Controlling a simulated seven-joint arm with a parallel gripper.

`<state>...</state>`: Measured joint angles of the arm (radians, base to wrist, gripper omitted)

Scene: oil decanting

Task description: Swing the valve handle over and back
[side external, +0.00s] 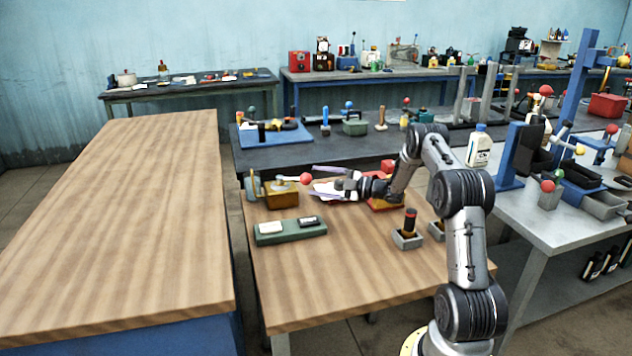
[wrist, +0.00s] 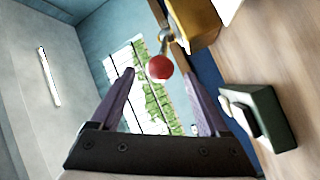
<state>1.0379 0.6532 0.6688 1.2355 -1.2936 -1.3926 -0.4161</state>
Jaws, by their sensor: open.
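The valve handle is a short lever ending in a red ball knob (side external: 305,179), on a brass-coloured valve body (side external: 281,194) at the back left of the wooden table. My gripper (side external: 322,182) is level with the knob, just to its right, with its fingers pointing left. In the wrist view the red knob (wrist: 160,68) shows ahead, between the two purple fingers of my gripper (wrist: 160,85) and near their tips. The fingers are open and apart from the knob. The brass valve body (wrist: 193,22) shows at the top right of the wrist view.
A green tray (side external: 290,228) with two small blocks lies in front of the valve; it shows at the right in the wrist view (wrist: 270,115). A grey holder with a dark-and-orange handle (side external: 408,230) stands to the right. The table front (side external: 350,285) is clear.

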